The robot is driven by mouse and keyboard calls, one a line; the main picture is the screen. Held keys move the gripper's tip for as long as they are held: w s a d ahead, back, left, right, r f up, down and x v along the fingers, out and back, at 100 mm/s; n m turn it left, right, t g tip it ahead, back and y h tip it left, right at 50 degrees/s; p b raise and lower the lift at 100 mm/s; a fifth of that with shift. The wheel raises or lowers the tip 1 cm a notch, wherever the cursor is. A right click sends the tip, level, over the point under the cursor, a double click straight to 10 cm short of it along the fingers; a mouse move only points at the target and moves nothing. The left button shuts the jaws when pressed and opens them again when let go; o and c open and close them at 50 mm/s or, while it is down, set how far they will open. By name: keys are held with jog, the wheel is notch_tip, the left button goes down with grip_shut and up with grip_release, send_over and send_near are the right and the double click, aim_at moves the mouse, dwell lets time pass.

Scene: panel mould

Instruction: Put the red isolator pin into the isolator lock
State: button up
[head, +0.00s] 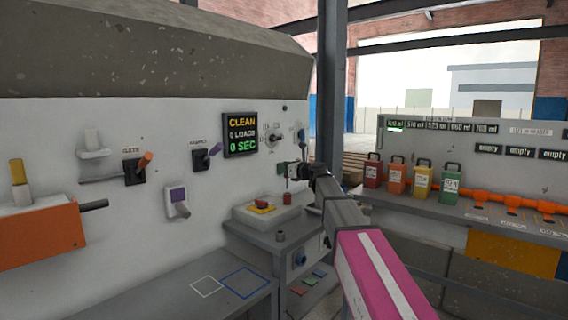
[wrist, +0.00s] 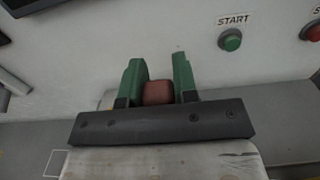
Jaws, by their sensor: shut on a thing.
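My gripper (head: 288,171) is in front of the panel, beside the grey post. In the wrist view its two green fingers (wrist: 158,72) are shut on a dull red piece, which I take to be the red isolator pin (wrist: 157,93). A small dull red piece (head: 287,198) shows just below the gripper in the head view; I cannot tell if it is the held pin. A yellow fitting with a red part (head: 262,206) sits on the light box at left below the gripper. It may be the isolator lock, but no label shows.
A display (head: 240,134) reads CLEAN. A green START button (wrist: 232,42) is on the wall at upper right in the wrist view. Several coloured canisters (head: 422,180) stand at right. The left bench top (head: 180,290) is mostly clear.

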jog(key=shift+f, duration=0.5)
jog(key=shift+f, duration=2.75)
dwell(0.9)
jog(key=o, duration=1)
jog(key=shift+o, duration=0.2)
jog(key=v, duration=1)
jog(key=shift+s+d, duration=0.3)
